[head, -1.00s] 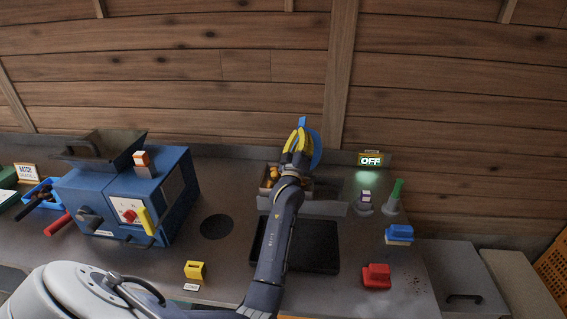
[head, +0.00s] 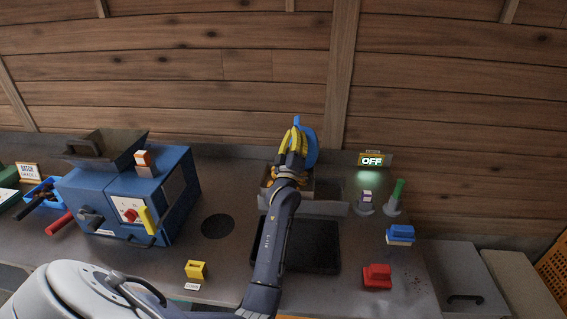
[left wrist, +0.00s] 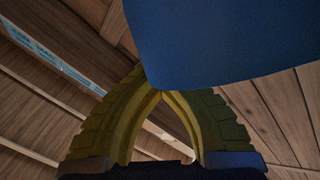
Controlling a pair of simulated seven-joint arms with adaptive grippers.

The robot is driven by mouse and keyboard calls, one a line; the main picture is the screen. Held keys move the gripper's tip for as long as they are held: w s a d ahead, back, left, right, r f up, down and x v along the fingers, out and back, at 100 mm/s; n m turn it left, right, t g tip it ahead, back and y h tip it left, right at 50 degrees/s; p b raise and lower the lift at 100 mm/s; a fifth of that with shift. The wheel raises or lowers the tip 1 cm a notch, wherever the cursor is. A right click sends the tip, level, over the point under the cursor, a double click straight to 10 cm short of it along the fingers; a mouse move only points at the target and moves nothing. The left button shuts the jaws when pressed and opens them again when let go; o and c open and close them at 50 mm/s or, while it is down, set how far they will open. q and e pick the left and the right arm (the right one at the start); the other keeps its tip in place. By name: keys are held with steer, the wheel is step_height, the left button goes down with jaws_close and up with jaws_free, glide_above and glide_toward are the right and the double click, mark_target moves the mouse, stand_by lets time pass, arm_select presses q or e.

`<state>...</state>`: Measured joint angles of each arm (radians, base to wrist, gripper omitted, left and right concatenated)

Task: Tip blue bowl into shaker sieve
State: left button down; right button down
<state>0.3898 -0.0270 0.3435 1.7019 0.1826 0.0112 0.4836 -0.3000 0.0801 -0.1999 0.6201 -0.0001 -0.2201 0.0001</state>
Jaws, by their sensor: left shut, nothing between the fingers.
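The blue bowl (head: 311,148) is tipped up on its side at the fingertips of my left gripper (head: 296,136), over the back of the table. In the left wrist view the bowl (left wrist: 225,40) fills the upper right, in front of the yellow fingers (left wrist: 160,92). The fingers meet at their tips with nothing seen between them; whether they touch the bowl I cannot tell. A tan-framed box (head: 266,193), which looks like the shaker sieve, lies below the gripper. My wrist hides most of it and its contents. My right gripper is not in view.
A blue machine with a hopper (head: 175,195) stands at left. A black tray (head: 322,258) lies in front of the box. An OFF sign (head: 372,160), a green-topped post (head: 397,195), a blue block (head: 400,234) and a red block (head: 377,275) are at right.

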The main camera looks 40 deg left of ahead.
arm_select(q)
steer(key=shift+s+a+n+y, duration=0.3)
steer(key=shift+s+a+n, duration=0.1)
steer(key=shift+n, duration=0.3)
steer(key=w+d+f+m+g+h+p, duration=0.2)
steer(key=w+d+f+m+g+p, duration=0.1)
steer(key=w+d+m, duration=0.5)
steer(key=w+d+f+m+g+h+p, duration=0.2)
steer(key=w+d+f+m+g+p, duration=0.2)
steer(key=w+d+f+m, duration=0.3)
steer(key=shift+w+d+m+g, duration=0.8)
steer(key=shift+w+d+m, duration=0.5)
steer(key=shift+d+m, duration=0.15)
steer(key=shift+p, duration=0.3)
stand_by(0.3)
